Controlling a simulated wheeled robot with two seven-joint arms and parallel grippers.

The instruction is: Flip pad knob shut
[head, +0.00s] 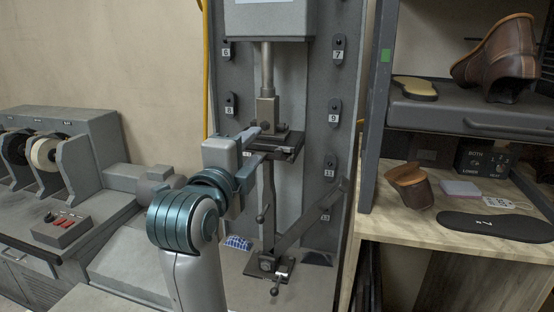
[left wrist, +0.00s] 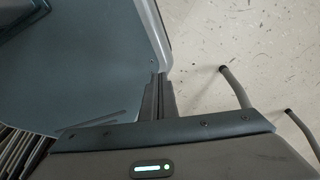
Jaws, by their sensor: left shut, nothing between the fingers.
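A grey press stand (head: 267,75) is in the middle of the head view, with a dark flat plate (head: 285,146) at mid height. Below it are a lever with a dark knob (head: 262,217) and a lower clamp with a small handle (head: 275,290). I cannot tell which part is the pad knob. My left gripper (left wrist: 159,96) is shut and empty in the left wrist view, away from the press.
Numbered black holders (head: 337,49) line the press's back panel. A blue checked cloth (head: 238,243) lies at its base. A wooden bench (head: 455,222) on the right bears a shoe part (head: 409,186) and a black sole (head: 494,226). A grinding machine (head: 72,165) stands at left.

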